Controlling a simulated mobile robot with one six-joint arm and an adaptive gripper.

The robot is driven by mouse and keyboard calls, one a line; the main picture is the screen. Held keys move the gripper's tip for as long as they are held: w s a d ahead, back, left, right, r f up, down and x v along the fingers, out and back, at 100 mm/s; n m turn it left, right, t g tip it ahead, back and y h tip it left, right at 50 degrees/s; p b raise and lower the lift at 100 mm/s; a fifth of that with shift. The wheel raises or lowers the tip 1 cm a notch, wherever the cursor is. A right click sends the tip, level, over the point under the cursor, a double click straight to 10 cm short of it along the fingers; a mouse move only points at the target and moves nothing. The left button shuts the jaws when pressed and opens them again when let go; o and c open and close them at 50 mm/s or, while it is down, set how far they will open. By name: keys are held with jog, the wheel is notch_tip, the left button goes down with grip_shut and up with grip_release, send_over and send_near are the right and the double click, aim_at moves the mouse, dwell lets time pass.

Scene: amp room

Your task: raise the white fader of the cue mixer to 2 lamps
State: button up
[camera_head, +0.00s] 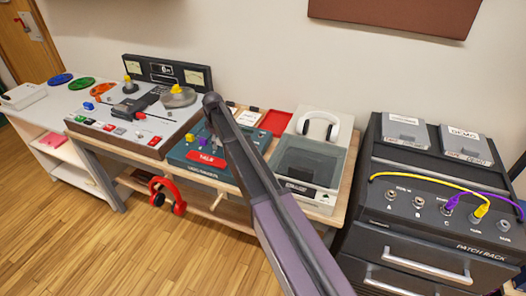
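The cue mixer appears to be the teal box (182,153) on the wooden bench, with a red TALK key (206,160) near its front. Its small printed name is too blurred to read. A purple cap (190,138) and a yellow cap show on its upper left. I cannot make out the white fader or the lamps; my arm covers the right part of the box. My arm crosses from the bottom right up to a dark end (213,102) above the box. My gripper's fingers are not clear there, and I cannot see whether they touch anything.
A large grey console (130,112) stands left of the teal box. A clear-lidded device (308,160) and white headphones (318,125) are to the right. Red headphones (167,196) hang at the bench front. The patch rack (430,235) with yellow and purple cables stands far right.

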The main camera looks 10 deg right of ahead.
jog(key=shift+s+a+r+p, duration=0.3)
jog(key=shift+s+r+p, duration=0.25)
jog(key=shift+r+p, duration=0.1)
notch_tip(320, 180, up, 13)
jog(key=p, duration=1.3)
jog(key=s+d+m, duration=0.4)
jog(key=s+d, duration=0.3)
jog(key=s, duration=0.5)
jog(key=s+d+m, duration=0.4)
jog(key=s+d, duration=0.4)
jog(key=s, duration=0.4)
jog(key=shift+f+m+b, duration=0.3)
jog(key=shift+m, duration=0.1)
jog(key=s+d+m, duration=0.2)
jog(key=s+d, duration=0.1)
jog(key=s, duration=0.4)
jog(key=shift+s+m, duration=0.25)
jog(key=shift+m, duration=0.05)
jog(key=shift+s+a, duration=0.1)
